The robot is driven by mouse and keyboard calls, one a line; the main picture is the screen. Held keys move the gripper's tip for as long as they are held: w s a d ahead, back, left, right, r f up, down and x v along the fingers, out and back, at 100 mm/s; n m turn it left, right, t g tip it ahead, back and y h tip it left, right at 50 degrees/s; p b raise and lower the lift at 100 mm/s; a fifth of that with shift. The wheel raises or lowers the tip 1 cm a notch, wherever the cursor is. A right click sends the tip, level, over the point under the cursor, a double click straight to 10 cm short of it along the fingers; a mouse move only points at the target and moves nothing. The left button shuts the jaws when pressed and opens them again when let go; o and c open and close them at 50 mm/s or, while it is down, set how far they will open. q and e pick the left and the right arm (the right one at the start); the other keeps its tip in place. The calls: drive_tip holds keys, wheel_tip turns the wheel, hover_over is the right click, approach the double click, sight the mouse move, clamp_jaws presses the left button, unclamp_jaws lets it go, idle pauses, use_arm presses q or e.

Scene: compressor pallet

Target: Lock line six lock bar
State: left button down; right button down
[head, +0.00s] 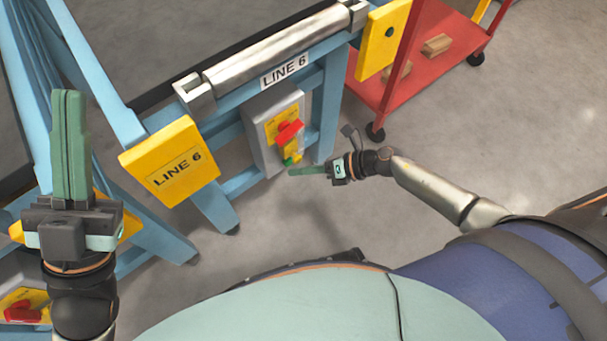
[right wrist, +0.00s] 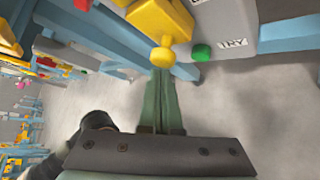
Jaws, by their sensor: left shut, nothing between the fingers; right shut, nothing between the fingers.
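The LINE 6 control box (head: 256,133) is grey and hangs on the blue frame below the roller. Its yellow face plate (head: 272,127) carries a red handle (head: 288,133), with a yellow part and a green button below. In the right wrist view a yellow block (right wrist: 158,18) with a round yellow knob (right wrist: 162,57) shows beside the green button (right wrist: 201,52) and a TRY label. I cannot tell which part is the lock bar. My right gripper (head: 291,171) is shut, its tips just below the box; contact is unclear. My left gripper (head: 68,95) is shut and empty at the far left.
A steel roller (head: 275,52) tops the blue frame, with yellow end plates (head: 170,160) (head: 382,38). A red cart (head: 435,60) with wooden blocks stands at the upper right. Another red handle (head: 22,311) shows at lower left. The grey floor at right is clear.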

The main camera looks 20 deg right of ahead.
drive_tip(key=shift+w+d+r, duration=0.2)
drive_tip(key=shift+d+r, duration=0.15)
drive_tip(key=shift+r, duration=0.05)
